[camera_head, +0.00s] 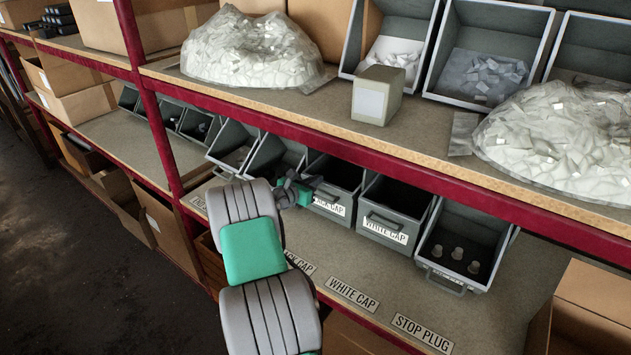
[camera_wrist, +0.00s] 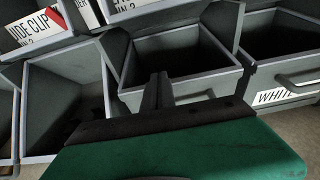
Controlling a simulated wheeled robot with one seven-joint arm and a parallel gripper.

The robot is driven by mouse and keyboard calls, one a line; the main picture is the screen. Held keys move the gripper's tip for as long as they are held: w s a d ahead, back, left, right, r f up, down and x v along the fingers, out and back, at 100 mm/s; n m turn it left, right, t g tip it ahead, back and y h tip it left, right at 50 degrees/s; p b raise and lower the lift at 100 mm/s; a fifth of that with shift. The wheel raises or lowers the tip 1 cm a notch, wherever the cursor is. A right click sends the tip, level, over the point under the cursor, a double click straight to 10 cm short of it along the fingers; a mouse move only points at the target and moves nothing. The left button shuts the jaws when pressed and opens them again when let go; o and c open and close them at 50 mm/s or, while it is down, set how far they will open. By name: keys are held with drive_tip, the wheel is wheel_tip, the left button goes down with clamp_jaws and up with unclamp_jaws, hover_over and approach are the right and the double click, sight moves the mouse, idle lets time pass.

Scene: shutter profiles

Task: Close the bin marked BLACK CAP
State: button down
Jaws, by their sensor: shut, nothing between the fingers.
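The bin marked BLACK CAP (camera_head: 345,197) is a grey bin on the lower shelf, with its dark inside showing at the top. My arm covers the left part of its label. My gripper (camera_head: 309,186) is shut and empty at the left front of this bin. In the wrist view, the closed fingers (camera_wrist: 159,91) stand up in front of the middle bin (camera_wrist: 212,88), overlapping its front rim. I cannot tell whether they touch it. That bin's lower front is hidden behind my gripper.
The WHITE CAP bin (camera_head: 385,226) stands close on the right, and the STOP PLUG bin (camera_head: 445,270), holding several plugs, is beyond it. Another open grey bin (camera_head: 262,160) is close on the left. The red upper shelf edge (camera_head: 400,172) runs above the bins.

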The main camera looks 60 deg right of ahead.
drive_tip(key=a+r, duration=0.7)
drive_tip(key=a, duration=0.4)
drive_tip(key=s+a+f+m+g+y, duration=0.1)
drive_tip(key=a+f+m+y, duration=0.2)
drive_tip(key=f+m, duration=0.45)
drive_tip(key=s+a+f+m+y, duration=0.1)
drive_tip(key=a+f+m+y, duration=0.25)
drive_tip(key=f+m, duration=0.35)
drive_tip(key=s+a+f+m+y, duration=0.2)
drive_tip(key=a+m+y, duration=0.15)
drive_tip(key=a, duration=0.65)
drive_tip(key=s+a+f+m+y, duration=0.3)
drive_tip(key=a+m, duration=0.2)
drive_tip(key=a, duration=0.4)
drive_tip(key=a+r+n+y, duration=0.1)
drive_tip(key=a+r, duration=0.2)
drive_tip(key=a, duration=0.4)
drive_tip(key=a+r+y, duration=0.1)
drive_tip(key=a+r, duration=0.3)
drive_tip(key=a, duration=0.2)
drive_tip(key=w+a+r+n+t, duration=0.3)
drive_tip(key=a+r+n+t, duration=0.2)
drive_tip(key=a+r, duration=0.6)
wheel_tip(320, 180, up, 2)
drive_tip(key=shift+r+t+b, duration=0.25)
drive_tip(key=shift+t+b, duration=0.1)
drive_tip(key=shift+t, duration=0.25)
